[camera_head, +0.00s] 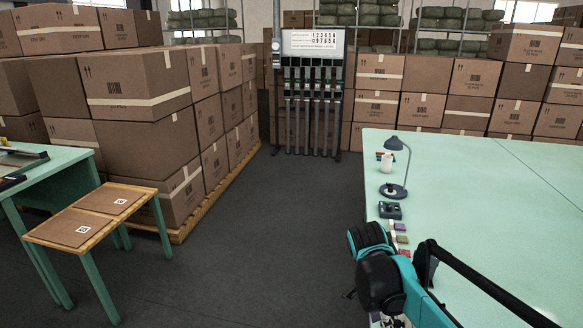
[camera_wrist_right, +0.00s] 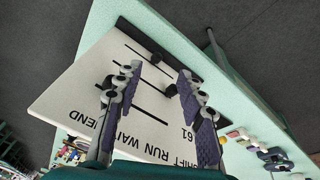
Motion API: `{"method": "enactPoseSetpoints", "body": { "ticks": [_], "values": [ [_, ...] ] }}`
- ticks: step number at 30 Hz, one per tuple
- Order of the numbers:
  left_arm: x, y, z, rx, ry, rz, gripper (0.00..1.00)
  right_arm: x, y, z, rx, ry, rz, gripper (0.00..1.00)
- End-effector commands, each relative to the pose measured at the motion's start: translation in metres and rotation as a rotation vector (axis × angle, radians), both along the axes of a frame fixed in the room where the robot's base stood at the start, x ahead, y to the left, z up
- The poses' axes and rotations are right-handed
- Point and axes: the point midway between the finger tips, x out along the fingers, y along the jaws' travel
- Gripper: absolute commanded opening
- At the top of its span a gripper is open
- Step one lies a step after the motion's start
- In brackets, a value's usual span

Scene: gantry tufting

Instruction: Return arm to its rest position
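My right arm (camera_head: 385,275) enters the head view from the lower right and reaches over the near left edge of the pale green table (camera_head: 480,200). Its gripper is mostly hidden or cut off there. In the right wrist view my right gripper (camera_wrist_right: 160,70) shows two separated fingers with purple pads, open, with nothing clearly held. Behind the fingers is a white board (camera_wrist_right: 75,95) with black lettering, a black edge strip and dark knobs, seen over the pale green table. My left arm and gripper are not in view.
A desk lamp (camera_head: 396,165), a dark box (camera_head: 390,210) and small coloured blocks (camera_head: 400,227) line the table's left edge. Stacked cartons (camera_head: 135,85) stand on a pallet at left, near a bench with brown panels (camera_head: 70,228). The floor (camera_head: 270,230) between is clear.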

Motion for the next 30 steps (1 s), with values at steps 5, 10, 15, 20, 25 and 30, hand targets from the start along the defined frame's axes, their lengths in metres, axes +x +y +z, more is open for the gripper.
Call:
{"method": "enactPoseSetpoints", "body": {
  "ticks": [5,10,15,20,25,30],
  "values": [
    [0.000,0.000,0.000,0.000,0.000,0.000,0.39,-0.039,0.011,-0.001,0.061,-0.110,0.443,0.39],
    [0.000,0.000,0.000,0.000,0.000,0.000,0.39,-0.070,0.024,-0.011,0.024,-0.234,0.866,0.39],
    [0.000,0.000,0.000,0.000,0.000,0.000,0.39,-0.090,0.034,-0.023,-0.083,-0.335,1.187,0.39],
    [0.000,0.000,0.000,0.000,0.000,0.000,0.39,-0.098,0.039,-0.029,-0.163,-0.378,1.337,0.39],
    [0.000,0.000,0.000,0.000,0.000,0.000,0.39,-0.099,0.040,-0.030,-0.184,-0.385,1.372,0.39],
    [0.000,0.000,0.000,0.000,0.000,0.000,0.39,-0.099,0.040,-0.030,-0.182,-0.384,1.370,0.39]
  ]
}}
